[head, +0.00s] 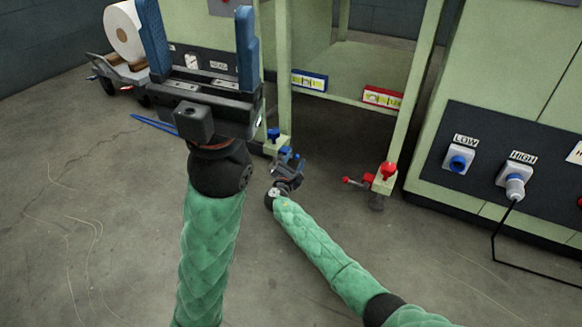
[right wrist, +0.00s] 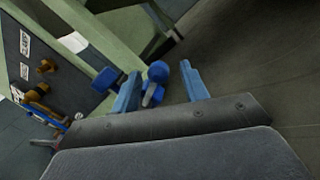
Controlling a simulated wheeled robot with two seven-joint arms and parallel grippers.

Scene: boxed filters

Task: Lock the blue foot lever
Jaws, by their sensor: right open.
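The blue foot lever shows in the right wrist view as a blue ball end (right wrist: 158,72) on a short grey stem. It lies between the two light-blue fingers of my right gripper (right wrist: 161,75), which are apart on either side of it; I cannot tell whether they touch it. A blue knob (right wrist: 105,80) sits just left of the fingers, and in the head view this knob (head: 273,134) tops the foot of the bench's left leg. There my right gripper (head: 288,157) is low beside that foot and hides most of the lever. My left gripper (head: 198,22) is raised, open and empty.
A red knob (head: 389,169) and red lever (head: 355,182) are at the bench's right foot. A cabinet with a LOW socket (head: 459,159) and a HIGH plug with cable (head: 514,181) stands right. A paper roll (head: 123,30) is far left. The front floor is clear.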

